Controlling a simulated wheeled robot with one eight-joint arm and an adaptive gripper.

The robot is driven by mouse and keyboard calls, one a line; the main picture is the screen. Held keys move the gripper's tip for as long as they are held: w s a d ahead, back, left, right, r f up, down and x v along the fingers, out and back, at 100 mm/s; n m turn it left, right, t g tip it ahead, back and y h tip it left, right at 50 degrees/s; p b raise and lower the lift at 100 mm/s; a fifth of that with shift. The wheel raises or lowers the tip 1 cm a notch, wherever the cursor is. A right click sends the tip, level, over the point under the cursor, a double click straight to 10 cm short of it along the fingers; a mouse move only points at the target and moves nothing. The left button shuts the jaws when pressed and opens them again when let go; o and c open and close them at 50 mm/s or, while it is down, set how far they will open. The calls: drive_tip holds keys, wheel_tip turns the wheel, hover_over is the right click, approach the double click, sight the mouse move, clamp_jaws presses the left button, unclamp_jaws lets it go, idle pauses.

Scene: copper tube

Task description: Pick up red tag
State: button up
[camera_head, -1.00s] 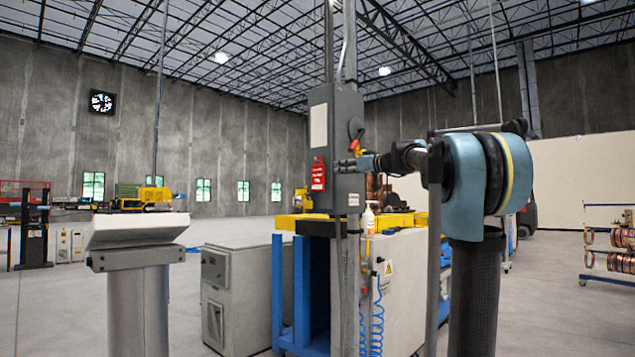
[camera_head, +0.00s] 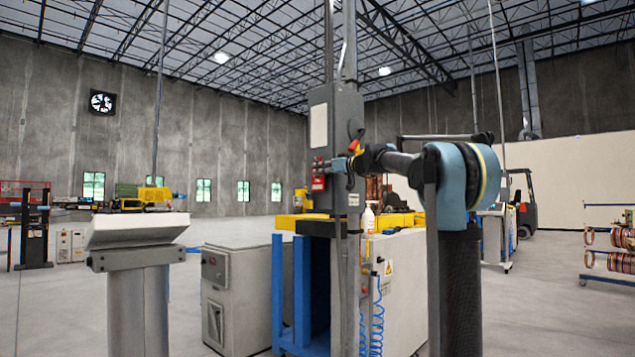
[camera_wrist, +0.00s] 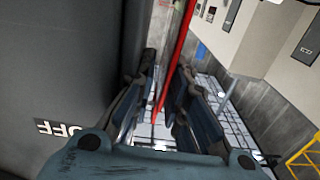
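The red tag (camera_head: 318,182) hangs at the front of the grey electrical box, and its upper part is partly covered by my gripper in the head view. In the wrist view the tag (camera_wrist: 180,55) is seen edge-on as a thin red strip running between the two fingers. My gripper (camera_head: 326,166) is at the tag, reaching in from the right. In the wrist view my gripper (camera_wrist: 160,95) has its fingers apart, with a gap beside the strip. Contact with the tag cannot be made out.
The grey box (camera_head: 345,120) carries a red and yellow switch (camera_head: 356,146) and stands close to my gripper. Its dark face (camera_wrist: 60,60) fills the left of the wrist view, with "OFF" lettering. A white cabinet (camera_head: 400,290) and blue frame (camera_head: 278,290) stand below.

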drive_tip(key=shift+w+a, duration=0.45)
drive_tip(key=shift+a, duration=0.15)
clamp_jaws()
